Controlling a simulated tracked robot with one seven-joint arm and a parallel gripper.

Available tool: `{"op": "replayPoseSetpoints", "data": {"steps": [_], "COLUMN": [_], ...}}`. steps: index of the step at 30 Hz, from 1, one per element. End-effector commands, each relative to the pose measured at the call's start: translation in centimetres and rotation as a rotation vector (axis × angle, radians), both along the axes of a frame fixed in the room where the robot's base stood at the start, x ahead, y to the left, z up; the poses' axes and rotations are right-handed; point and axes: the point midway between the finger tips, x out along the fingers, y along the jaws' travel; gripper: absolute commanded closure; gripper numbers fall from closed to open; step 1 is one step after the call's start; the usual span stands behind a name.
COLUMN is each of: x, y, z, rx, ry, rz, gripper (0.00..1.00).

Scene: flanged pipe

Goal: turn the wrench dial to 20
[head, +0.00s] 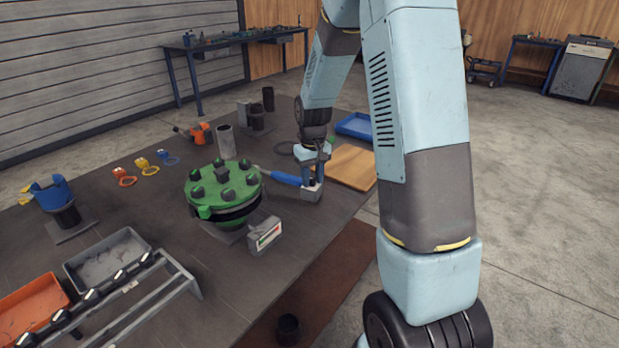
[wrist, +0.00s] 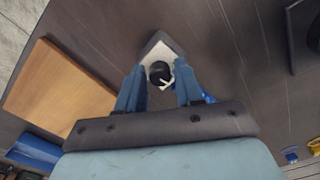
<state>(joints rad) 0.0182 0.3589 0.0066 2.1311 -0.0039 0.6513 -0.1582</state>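The torque wrench has a blue handle (head: 286,178) and a thin shaft pointing left toward the green flange. A small grey block (head: 311,194) sits at its right end. In the wrist view a black round knob (wrist: 160,73) with a white pointer mark stands on the block's pale face. My gripper (head: 314,172) is directly above the block, pointing down. In the wrist view its blue fingers (wrist: 159,86) are apart, one on each side of the knob, with gaps visible. Contact cannot be told. The dial's numbers are not readable.
A green flange (head: 222,188) with several dark bolts stands to the left. A small white-faced gauge box (head: 264,235) is in front of it. A wooden board (head: 351,167) and blue tray (head: 355,125) lie to the right. A bolt rack (head: 150,300) is at front left.

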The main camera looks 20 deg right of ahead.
Motion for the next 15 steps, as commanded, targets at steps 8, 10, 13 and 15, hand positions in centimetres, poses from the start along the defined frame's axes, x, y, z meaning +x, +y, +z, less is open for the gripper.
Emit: {"op": "replayPoseSetpoints", "data": {"steps": [8, 10, 13, 15], "x": [0.00, 0.01, 0.01, 0.01], "y": [0.01, 0.01, 0.02, 0.02], "z": [0.02, 0.02, 0.02, 0.03], "rx": [0.000, 0.000, 0.000, 0.000], "ry": [0.000, 0.000, 0.000, 0.000], "rz": [0.000, 0.000, 0.000, 0.003], "gripper": [0.89, 0.96, 1.00, 1.00]}}
